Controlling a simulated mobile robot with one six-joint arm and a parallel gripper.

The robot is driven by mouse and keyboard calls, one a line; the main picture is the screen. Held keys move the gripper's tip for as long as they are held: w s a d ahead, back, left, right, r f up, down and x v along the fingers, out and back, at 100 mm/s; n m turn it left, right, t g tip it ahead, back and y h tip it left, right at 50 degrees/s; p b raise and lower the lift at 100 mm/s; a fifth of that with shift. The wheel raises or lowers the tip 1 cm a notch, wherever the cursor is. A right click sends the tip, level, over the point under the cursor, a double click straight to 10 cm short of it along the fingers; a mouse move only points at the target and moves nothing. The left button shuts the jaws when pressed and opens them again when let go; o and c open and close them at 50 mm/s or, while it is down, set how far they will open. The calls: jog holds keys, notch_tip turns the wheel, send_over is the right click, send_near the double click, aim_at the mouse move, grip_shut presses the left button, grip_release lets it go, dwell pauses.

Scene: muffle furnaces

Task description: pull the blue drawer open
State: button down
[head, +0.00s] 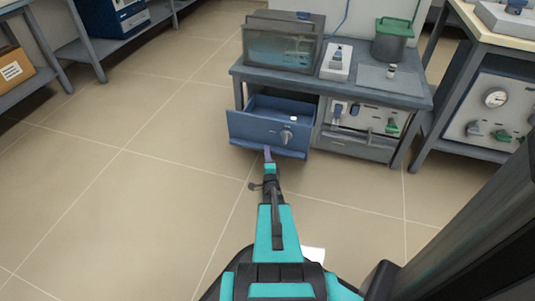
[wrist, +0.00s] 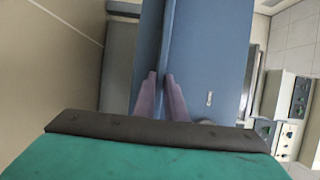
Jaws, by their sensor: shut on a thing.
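The blue drawer (head: 262,132) stands pulled out from under the grey bench, with part of its open inside showing behind the front. Its front carries a grey knob and a small white mark, and a ledge-like handle runs along its lower edge. My gripper (head: 268,154) reaches the lower edge of the drawer front from the near side. In the wrist view, the two purple fingers of my gripper (wrist: 160,82) are shut on the ridge of the handle (wrist: 166,45), one on each side. The blue drawer front (wrist: 208,60) fills the middle of that view.
A panel with knobs (head: 365,117) sits right of the drawer. Shelving with a cardboard box (head: 14,69) stands left. The tiled floor before the drawer is clear.

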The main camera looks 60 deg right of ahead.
jog(key=shift+s, duration=0.1)
jog(key=c, duration=1.8)
grip_release()
jog(key=shift+a, duration=0.1)
jog(key=shift+a, duration=0.15)
